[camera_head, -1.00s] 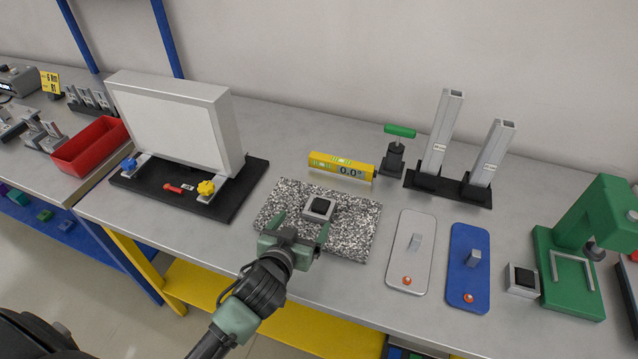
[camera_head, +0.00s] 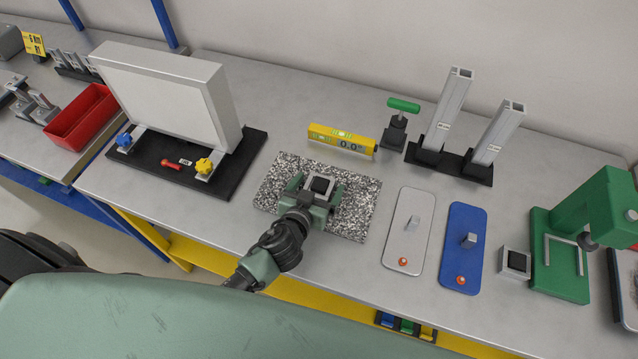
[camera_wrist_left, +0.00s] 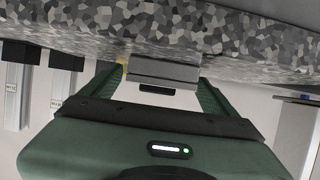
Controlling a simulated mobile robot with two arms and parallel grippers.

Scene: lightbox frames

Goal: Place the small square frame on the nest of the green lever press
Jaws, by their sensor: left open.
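The small square frame (camera_head: 334,189), light grey with a black middle, lies on the speckled stone plate (camera_head: 357,222). My left gripper (camera_head: 318,187) is open, with its two green fingers on either side of the frame. The wrist view shows the frame (camera_wrist_left: 165,72) between the open fingers, near the speckled surface; I cannot tell whether they touch it. The green lever press (camera_head: 579,218) stands at the right, with a light U-shaped rail (camera_head: 579,262) on its base. Whether that rail is the nest is not clear. My right gripper is not in view.
A similar grey square with a black middle (camera_head: 504,263) sits left of the press base. A white plate (camera_head: 405,228) and a blue plate (camera_head: 463,272), each with a post, lie between. A yellow level (camera_head: 342,139) and tall profiles (camera_head: 447,108) stand behind.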

